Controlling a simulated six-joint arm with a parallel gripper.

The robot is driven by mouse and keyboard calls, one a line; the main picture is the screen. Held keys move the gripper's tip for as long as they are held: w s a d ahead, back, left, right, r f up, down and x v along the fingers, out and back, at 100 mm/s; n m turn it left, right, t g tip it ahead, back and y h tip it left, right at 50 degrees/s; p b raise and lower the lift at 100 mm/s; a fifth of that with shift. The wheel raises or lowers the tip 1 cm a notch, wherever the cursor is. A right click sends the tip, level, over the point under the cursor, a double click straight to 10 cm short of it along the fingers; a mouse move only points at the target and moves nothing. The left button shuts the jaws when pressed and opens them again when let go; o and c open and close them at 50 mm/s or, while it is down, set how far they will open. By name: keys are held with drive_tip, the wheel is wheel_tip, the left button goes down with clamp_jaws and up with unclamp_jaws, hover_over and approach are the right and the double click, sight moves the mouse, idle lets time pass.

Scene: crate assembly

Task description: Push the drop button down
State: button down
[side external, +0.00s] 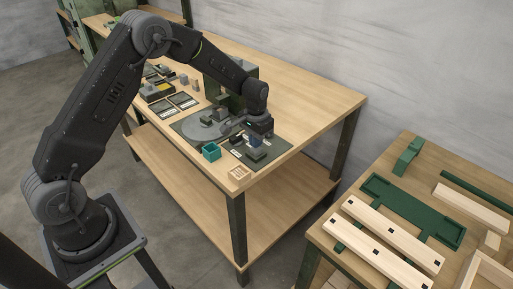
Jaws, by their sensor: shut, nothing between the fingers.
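My gripper (252,137) is at the right end of a dark grey machine on the wooden workbench. It is shut, points down and is empty. It is low over a small grey block (257,153) on the machine's base plate. I cannot tell whether its fingertips touch anything. The machine has a round grey disc (190,129) with small dark blocks on it. A small open teal bin (211,152) stands at the plate's front edge. The drop button is too small or hidden to pick out; it may be under or beside my gripper.
Dark trays (183,101) and small parts lie on the bench left of the disc. The bench top (320,98) is clear at the right and back. A second table at lower right holds a green panel (410,210) and pale wooden slats (395,232).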

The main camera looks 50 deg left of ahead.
drive_tip(key=shift+f, duration=1.2)
drive_tip(key=shift+r, duration=0.1)
wheel_tip(320, 180, up, 9)
idle(1.0)
drive_tip(key=s+d+r+t, duration=0.1)
drive_tip(key=s+d+r, duration=0.1)
drive_tip(key=s+r, duration=0.5)
drive_tip(key=s+d+r+t, duration=0.2)
drive_tip(key=s+r, duration=0.4)
drive_tip(key=r, duration=0.3)
drive_tip(key=s+d+r+t, duration=0.2)
drive_tip(key=s, duration=1.4)
drive_tip(key=shift+s+t, duration=0.3)
drive_tip(key=shift+s, duration=0.05)
